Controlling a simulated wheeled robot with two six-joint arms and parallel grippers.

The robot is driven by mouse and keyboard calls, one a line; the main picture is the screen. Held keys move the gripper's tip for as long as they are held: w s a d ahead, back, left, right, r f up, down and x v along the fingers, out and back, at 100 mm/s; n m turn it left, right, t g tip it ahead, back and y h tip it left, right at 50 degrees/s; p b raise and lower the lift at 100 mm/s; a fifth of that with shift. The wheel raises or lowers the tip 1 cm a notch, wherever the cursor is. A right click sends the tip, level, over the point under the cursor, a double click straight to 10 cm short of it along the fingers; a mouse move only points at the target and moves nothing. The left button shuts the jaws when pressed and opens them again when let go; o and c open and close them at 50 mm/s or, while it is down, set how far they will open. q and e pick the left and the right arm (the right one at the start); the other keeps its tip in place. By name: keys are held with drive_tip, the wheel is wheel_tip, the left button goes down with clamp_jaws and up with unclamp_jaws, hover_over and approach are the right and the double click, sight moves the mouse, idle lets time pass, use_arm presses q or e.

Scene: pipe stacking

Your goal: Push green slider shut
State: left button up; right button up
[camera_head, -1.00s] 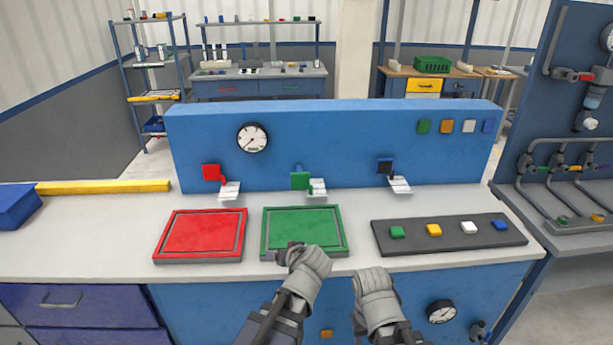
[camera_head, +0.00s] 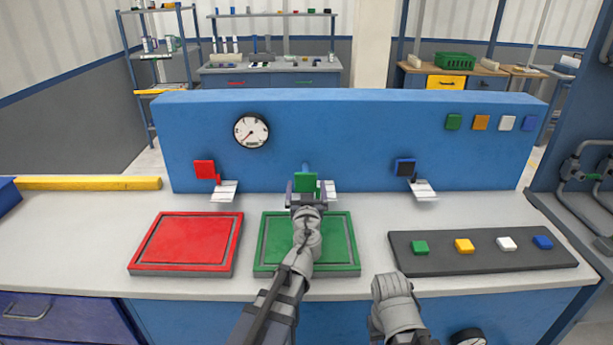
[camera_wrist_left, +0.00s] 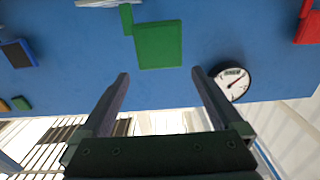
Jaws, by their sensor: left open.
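The green slider (camera_head: 306,182) is a small square green block on the front of the blue panel, with a white metal plate (camera_head: 328,190) beside its lower right. It also shows in the left wrist view (camera_wrist_left: 158,45), above and between the fingertips. My left gripper (camera_head: 306,190) is just in front of the green slider, a finger to each side, open. In the left wrist view my left gripper (camera_wrist_left: 160,75) has its fingers wide apart with nothing between them. Whether it touches the slider cannot be told. My right arm's grey wrist (camera_head: 398,305) is low in the head view; its fingers cannot be made out.
A red slider (camera_head: 205,170) and a dark blue one (camera_head: 405,167) sit on the same blue panel (camera_head: 350,125), with a gauge (camera_head: 251,130). A red tray (camera_head: 188,241), a green tray (camera_head: 342,245) and a dark strip with coloured blocks (camera_head: 480,265) lie on the worktop.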

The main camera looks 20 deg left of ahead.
sight(306, 176)
use_arm(q)
drive_tip(key=x, duration=0.7)
drive_tip(key=shift+s, duration=0.1)
clamp_jaws()
idle(0.6)
